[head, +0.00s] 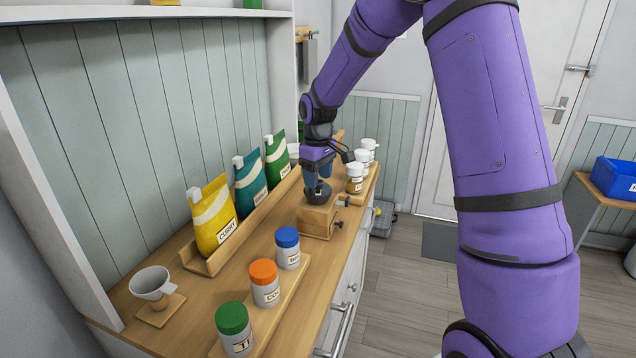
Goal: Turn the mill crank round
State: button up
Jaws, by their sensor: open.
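The mill (316,221) is a small wooden box with a dark round top, standing on the wooden counter. A small knob shows at its right side. My gripper (318,182) is over the mill, pointing down, with its fingertips close to the dark top. It is open. The crank is hidden or too small to make out behind the fingers, and I cannot tell whether the gripper touches it.
Yellow, teal and green pouches (212,217) stand in a wooden rack left of the mill. Jars with green, orange and blue lids (265,286) stand in front. A white funnel cup (153,285) is front left. White-lidded jars (355,178) stand behind the mill.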

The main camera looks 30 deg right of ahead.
jog(key=shift+f, duration=1.1)
grip_shut()
